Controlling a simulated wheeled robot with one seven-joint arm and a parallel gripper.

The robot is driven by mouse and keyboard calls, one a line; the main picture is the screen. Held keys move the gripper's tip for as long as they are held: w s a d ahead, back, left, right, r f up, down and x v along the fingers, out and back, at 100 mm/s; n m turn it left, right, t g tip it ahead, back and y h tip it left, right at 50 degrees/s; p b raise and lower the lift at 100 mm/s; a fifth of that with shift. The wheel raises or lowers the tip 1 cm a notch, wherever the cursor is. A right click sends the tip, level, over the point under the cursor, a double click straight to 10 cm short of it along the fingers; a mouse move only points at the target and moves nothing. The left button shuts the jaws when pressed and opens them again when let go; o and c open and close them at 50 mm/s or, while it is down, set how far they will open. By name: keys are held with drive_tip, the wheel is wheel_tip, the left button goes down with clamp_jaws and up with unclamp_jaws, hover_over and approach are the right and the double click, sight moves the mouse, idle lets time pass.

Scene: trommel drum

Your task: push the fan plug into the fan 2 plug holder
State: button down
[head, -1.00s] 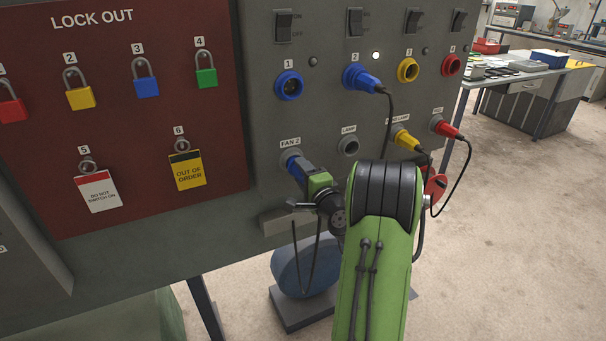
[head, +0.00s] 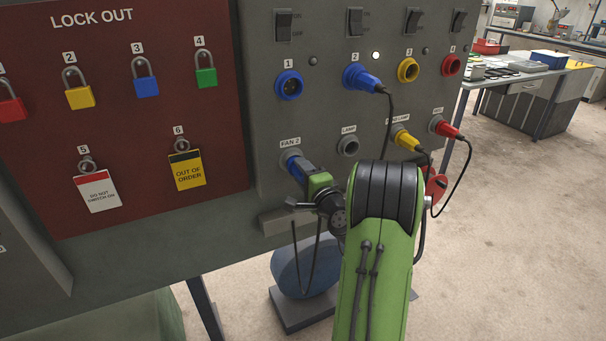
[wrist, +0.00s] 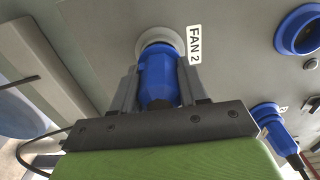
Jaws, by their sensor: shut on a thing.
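The blue fan plug (wrist: 157,75) is between the two fingers of my gripper (wrist: 158,92), which is shut on it. In the wrist view the plug's front end meets the grey round FAN 2 plug holder (wrist: 160,38); how deep it sits inside cannot be told. In the head view the plug (head: 297,170) also lines up with the FAN 2 holder (head: 290,157), with my gripper (head: 308,180) behind it. A dark cable hangs in a loop below the gripper.
A blue plug (head: 362,78) sits in socket 2, and blue socket 1 (head: 289,85) is empty. The LAMP holder (head: 348,146) is empty. Yellow (head: 405,140) and red (head: 446,129) plugs sit to the right. The lock-out board (head: 120,130) with padlocks is at left.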

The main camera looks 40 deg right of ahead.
drive_tip(key=shift+w+d+p, duration=0.15)
drive_tip(key=shift+w+p, duration=0.2)
idle(0.4)
drive_tip(key=c, duration=0.5)
unclamp_jaws()
